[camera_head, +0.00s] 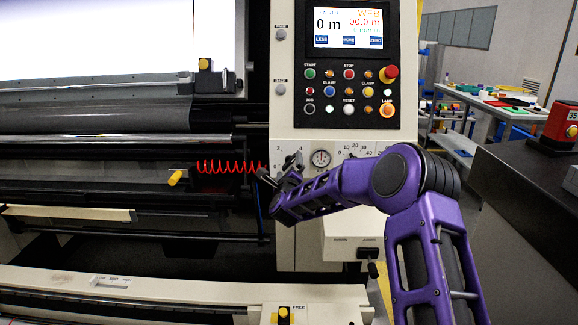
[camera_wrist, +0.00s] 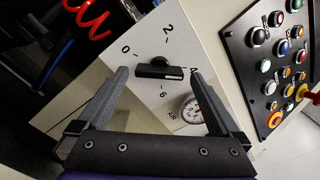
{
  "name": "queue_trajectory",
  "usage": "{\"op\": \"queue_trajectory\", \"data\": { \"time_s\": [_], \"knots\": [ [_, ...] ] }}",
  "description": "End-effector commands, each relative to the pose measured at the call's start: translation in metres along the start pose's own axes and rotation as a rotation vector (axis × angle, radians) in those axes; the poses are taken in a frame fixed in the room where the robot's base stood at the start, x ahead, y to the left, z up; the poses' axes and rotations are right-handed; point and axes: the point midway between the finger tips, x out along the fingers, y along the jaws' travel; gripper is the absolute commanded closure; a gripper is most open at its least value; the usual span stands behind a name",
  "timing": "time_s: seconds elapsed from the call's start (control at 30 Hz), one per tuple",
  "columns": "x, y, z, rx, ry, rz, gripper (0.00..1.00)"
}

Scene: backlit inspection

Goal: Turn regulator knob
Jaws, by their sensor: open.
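The regulator knob (camera_wrist: 160,68) is a black knob with a bar-shaped grip and a pale mark at one end. It sits on a light panel (camera_wrist: 145,43) printed 0, 2, 4 and 6 around it. My gripper (camera_wrist: 158,73) is open in the wrist view, one finger on each side of the knob, with visible gaps. A small round gauge (camera_wrist: 192,109) marked AIR lies by the right finger. In the head view my gripper (camera_head: 277,174) is at the panel's left edge, left of the gauge (camera_head: 320,158); I cannot make out the knob there.
A black button panel (camera_head: 347,90) with a screen is above the gauge. A red coiled hose (camera_head: 230,167) runs just left of my gripper. Rollers and a yellow-tipped handle (camera_head: 177,178) are further left. A light box (camera_head: 352,238) juts out below my arm.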

Motion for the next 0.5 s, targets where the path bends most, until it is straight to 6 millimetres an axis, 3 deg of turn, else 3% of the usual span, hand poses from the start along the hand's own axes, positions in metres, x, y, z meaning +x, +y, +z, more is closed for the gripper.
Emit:
{"op": "queue_trajectory", "data": {
  "time_s": [0.2, 0.5],
  "knots": [
    [0.016, 0.001, 0.000, 0.000, 0.000, 0.002, 0.00],
    [0.019, 0.000, 0.000, -0.001, -0.001, 0.001, 0.00]
  ]
}}
